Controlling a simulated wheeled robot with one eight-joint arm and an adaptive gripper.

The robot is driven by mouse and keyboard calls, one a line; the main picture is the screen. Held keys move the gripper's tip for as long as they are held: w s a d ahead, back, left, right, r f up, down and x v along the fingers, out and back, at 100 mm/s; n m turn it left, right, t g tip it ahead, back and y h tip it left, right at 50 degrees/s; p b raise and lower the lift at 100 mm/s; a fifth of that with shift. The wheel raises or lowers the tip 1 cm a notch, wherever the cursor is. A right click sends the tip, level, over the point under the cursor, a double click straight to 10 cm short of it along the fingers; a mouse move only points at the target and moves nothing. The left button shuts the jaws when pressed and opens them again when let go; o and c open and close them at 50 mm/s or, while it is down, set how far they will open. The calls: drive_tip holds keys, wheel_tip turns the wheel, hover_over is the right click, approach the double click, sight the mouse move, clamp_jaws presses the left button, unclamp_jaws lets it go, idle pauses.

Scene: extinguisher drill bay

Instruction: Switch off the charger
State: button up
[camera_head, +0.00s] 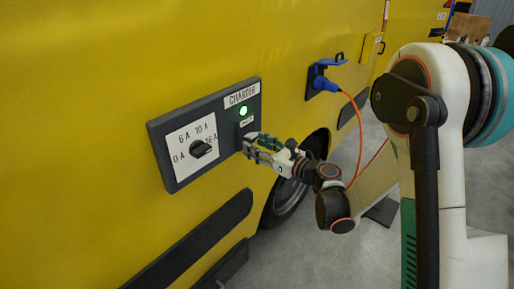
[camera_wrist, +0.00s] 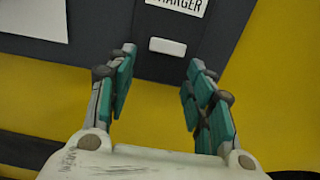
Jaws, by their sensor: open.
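The charger panel (camera_head: 170,133) is a dark grey box on the yellow vehicle side. It bears a CHARGER label (camera_head: 241,95), a lit green lamp (camera_head: 243,110) and a small white plate (camera_head: 246,121) below the lamp. A black rotary knob (camera_head: 200,148) sits on a white dial marked 0 A, 6 A, 10 A and 16 A. My gripper (camera_head: 250,142) is open and empty at the panel's right end, below the lamp. In the wrist view, a white rectangle (camera_wrist: 167,46) lies ahead between the fingertips. I cannot tell whether the fingers touch the panel.
A blue plug (camera_head: 324,82) with an orange cable (camera_head: 358,130) hangs right of the panel. A dark bumper strip (camera_head: 195,240) runs below it, and a wheel (camera_head: 287,200) is behind my gripper. Grey floor is open at lower centre.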

drive_tip(key=shift+w+a, duration=0.1)
drive_tip(key=shift+a, duration=0.05)
drive_tip(key=shift+c, duration=0.3)
drive_tip(key=c, duration=1)
drive_tip(key=shift+w+f+t+y, duration=0.1)
drive_tip(key=shift+f+t+y, duration=0.1)
drive_tip(key=shift+t+y, duration=0.25)
drive_tip(key=o, duration=1.1)
drive_tip(key=shift+c, duration=0.2)
